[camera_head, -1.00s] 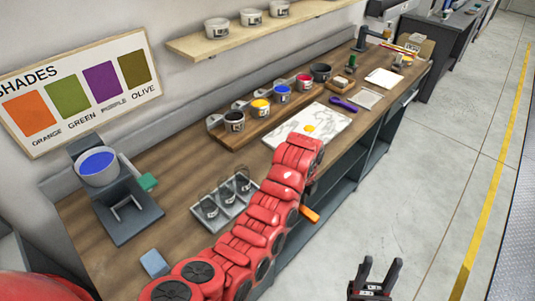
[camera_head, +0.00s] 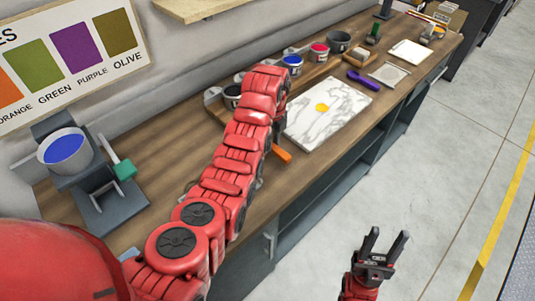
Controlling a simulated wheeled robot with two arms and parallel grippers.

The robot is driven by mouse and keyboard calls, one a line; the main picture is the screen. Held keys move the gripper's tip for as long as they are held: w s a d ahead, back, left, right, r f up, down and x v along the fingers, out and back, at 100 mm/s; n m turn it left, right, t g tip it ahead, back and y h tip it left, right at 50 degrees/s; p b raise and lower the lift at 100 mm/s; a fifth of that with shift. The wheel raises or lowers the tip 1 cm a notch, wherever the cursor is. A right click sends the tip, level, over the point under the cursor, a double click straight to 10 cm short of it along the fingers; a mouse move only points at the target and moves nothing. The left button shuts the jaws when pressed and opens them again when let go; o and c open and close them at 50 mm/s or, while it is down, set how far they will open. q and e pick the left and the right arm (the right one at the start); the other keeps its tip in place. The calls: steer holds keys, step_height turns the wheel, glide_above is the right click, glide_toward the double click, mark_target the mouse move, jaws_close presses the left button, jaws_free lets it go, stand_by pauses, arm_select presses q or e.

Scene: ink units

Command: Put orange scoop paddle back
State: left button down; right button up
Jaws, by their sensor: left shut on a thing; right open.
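The orange scoop paddle (camera_head: 282,155) shows only as a short orange piece sticking out to the right from behind my red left arm. My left gripper's fingers are hidden behind that arm; the orange piece moves with the arm, so the gripper is shut on it. The rest of the paddle is hidden. The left arm reaches over the bench toward the row of ink tins. My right gripper (camera_head: 382,247) is open and empty over the floor, right of the bench.
A marble slab (camera_head: 345,125) with a yellow ink spot lies right of the arm. A purple paddle (camera_head: 363,80) lies beyond it. A blue tin (camera_head: 291,64) and red tin (camera_head: 319,52) stand behind.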

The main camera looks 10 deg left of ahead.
arm_select(q)
steer(key=shift+w+a+r, duration=0.15)
steer(key=shift+w+a, duration=0.05)
steer(key=shift+a, duration=0.2)
steer(key=shift+a+p, duration=0.35)
steer(key=shift+a, duration=0.15)
step_height(320, 180, down, 2)
steer(key=shift+w+f+p, duration=0.1)
steer(key=shift+f+p, duration=0.15)
steer(key=shift+p, duration=0.75)
steer(key=shift+f, duration=0.7)
steer(key=c, duration=0.7)
jaws_free()
steer(key=shift+o, duration=0.2)
steer(key=shift+r, duration=0.2)
